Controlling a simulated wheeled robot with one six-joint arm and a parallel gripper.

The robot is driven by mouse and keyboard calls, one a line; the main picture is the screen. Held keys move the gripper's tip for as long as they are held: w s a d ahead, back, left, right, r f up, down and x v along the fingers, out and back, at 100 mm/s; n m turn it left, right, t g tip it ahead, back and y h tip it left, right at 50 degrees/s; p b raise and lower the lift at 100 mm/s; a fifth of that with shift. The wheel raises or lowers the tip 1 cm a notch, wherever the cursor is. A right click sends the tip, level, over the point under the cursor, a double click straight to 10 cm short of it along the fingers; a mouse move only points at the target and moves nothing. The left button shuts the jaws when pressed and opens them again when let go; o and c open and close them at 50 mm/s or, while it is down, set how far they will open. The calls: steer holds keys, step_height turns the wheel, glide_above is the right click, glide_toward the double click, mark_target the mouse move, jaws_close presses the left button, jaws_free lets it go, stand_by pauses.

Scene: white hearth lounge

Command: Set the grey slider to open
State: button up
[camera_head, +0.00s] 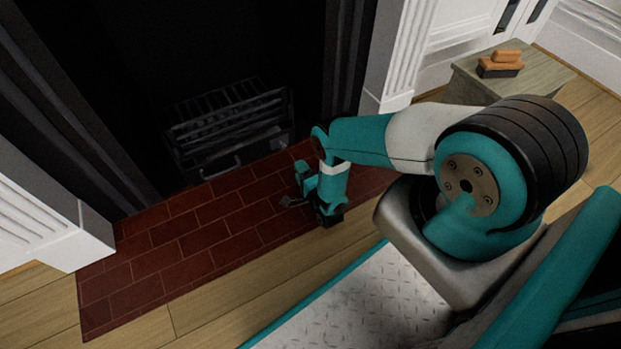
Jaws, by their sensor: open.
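My gripper (291,201) is small in the view, low over the red brick hearth (190,246), at the end of my teal and white arm. It points left, and its jaws are open with nothing seen between them. A dark metal fire grate (228,122) stands in the black fireplace opening, up and left of my gripper. A grey bar-like part (222,167) shows low on the grate's front, apart from my gripper. I cannot tell whether this is the grey slider or how it is set.
White fluted surrounds (397,50) flank the opening, with dark panels inside them. A grey-green block (545,74) at the upper right bears a wooden brush (500,64). Wooden floor (205,318) lies bare in front of the hearth.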

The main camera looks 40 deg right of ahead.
steer(key=s, duration=0.2)
steer(key=s+p, duration=0.1)
steer(key=s, duration=0.3)
steer(key=shift+s+a+p, duration=0.2)
steer(key=shift+a+p, duration=0.15)
steer(key=shift+a, duration=0.05)
